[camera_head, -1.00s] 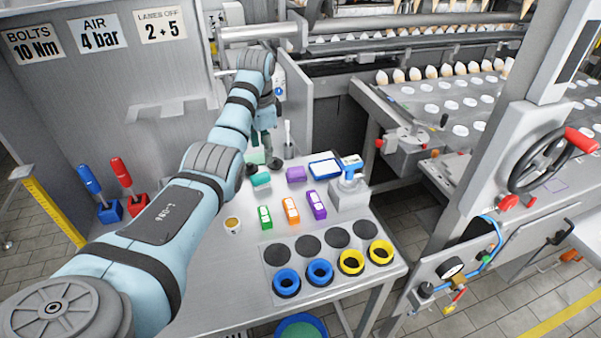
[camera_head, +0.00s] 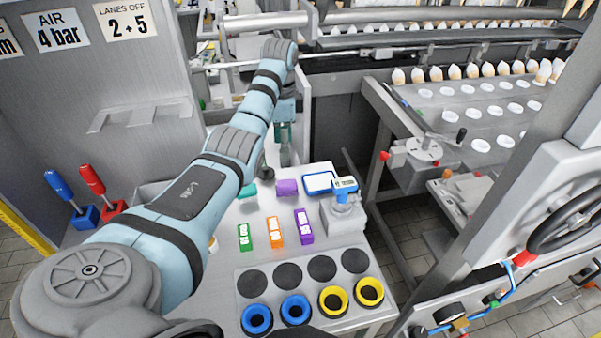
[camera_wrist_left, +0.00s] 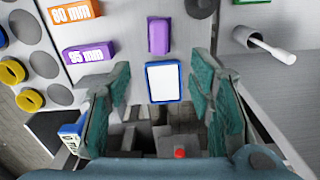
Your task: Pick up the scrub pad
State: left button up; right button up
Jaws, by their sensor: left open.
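A plain purple block (camera_head: 287,187) lies on the table, and a teal block (camera_head: 247,190) lies left of it, partly behind my arm. I cannot tell for sure which is the scrub pad. The purple block also shows at the top middle of the left wrist view (camera_wrist_left: 158,37). My left gripper (camera_head: 284,158) is above the back of the table, behind the purple block. In the left wrist view, its teal fingers (camera_wrist_left: 160,80) are spread wide and empty, with a blue-rimmed white panel (camera_wrist_left: 163,83) below between them. My right gripper is out of view.
The blue-rimmed panel (camera_head: 319,180) lies right of the purple block, beside a grey stand with a blue display (camera_head: 345,186). Green, orange and purple labelled blocks (camera_head: 276,232) stand nearer. Blue and yellow rings (camera_head: 295,309) lie in front. A white-handled tool (camera_wrist_left: 270,46) lies right in the wrist view.

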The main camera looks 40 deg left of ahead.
pick_arm(q)
notch_tip(320, 180, down, 2)
send_over(287, 182)
jog(key=f, duration=0.5)
jog(key=shift+s+a+f+b, duration=0.1)
jog(key=shift+s+f+b, duration=0.15)
jog(key=shift+b, duration=0.15)
jog(key=f, duration=0.2)
jog(key=f+b, duration=0.1)
jog(key=f, duration=0.4)
jog(key=shift+w, duration=0.35)
jog(key=shift+s+r, duration=0.1)
jog(key=shift+r, duration=0.05)
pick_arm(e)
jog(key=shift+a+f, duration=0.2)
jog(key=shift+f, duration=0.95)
pick_arm(q)
grip_shut()
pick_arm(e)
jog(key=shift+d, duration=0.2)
